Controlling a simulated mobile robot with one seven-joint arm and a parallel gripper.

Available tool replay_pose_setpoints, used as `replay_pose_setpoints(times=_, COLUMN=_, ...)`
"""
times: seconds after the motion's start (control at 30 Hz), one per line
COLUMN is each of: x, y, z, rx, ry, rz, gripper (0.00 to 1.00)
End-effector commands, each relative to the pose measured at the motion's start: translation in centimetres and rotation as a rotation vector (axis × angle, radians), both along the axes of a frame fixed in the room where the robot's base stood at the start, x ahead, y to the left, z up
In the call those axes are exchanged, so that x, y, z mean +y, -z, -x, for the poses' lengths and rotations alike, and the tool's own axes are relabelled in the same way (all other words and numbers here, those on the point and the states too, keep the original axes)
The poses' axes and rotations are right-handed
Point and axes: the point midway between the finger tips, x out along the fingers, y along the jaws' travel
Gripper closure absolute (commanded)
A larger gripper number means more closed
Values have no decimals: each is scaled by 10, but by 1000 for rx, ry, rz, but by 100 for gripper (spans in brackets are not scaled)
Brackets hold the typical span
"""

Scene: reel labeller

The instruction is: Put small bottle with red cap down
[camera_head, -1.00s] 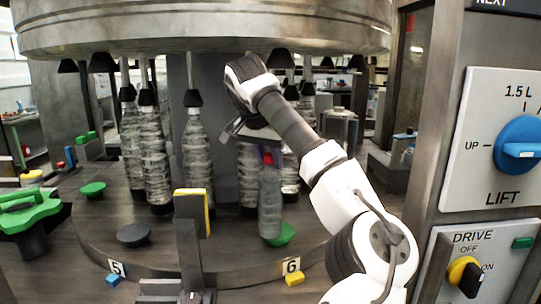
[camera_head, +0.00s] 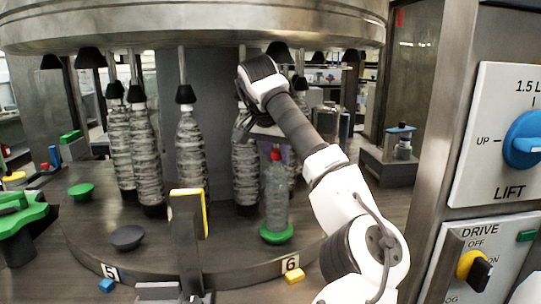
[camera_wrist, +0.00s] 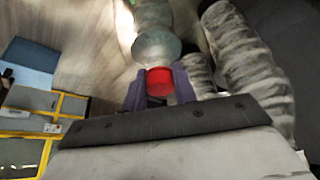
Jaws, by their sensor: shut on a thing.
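The small clear bottle (camera_head: 276,198) with the red cap (camera_head: 276,155) is upright at the green pad (camera_head: 277,236) behind the 6 sign. Its base lines up with the pad; I cannot tell whether it touches. My gripper (camera_head: 275,150) is at the bottle's top, partly hidden by my arm. In the wrist view, the purple fingers of my gripper (camera_wrist: 160,88) are on either side of the red cap (camera_wrist: 160,80), shut on it, with the bottle's shoulder (camera_wrist: 157,48) beyond.
Several taller bottles (camera_head: 192,150) stand close behind and left, under dark cones. A grey pad (camera_head: 127,237) lies near the 5 sign, and a post with a yellow edge (camera_head: 187,225) stands in front. The control panel (camera_head: 490,180) is at the right.

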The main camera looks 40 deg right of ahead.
Motion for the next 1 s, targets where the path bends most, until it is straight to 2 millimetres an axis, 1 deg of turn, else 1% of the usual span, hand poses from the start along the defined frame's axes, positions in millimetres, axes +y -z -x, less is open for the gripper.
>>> replay_pose_setpoints(times=0.47, x=-3, y=3, z=1, rx=-1, ry=0, rz=2, gripper=100)
replay_pose_setpoints(times=0.5, x=-3, y=5, z=1, rx=1, ry=0, rz=0, gripper=71)
replay_pose_setpoints(times=0.67, x=-2, y=4, z=1, rx=0, ry=0, rz=0, gripper=51)
replay_pose_setpoints(times=0.9, x=-2, y=4, z=0, rx=0, ry=0, rz=0, gripper=51)
replay_pose_setpoints(times=1.0, x=-2, y=1, z=0, rx=-1, ry=0, rz=0, gripper=51)
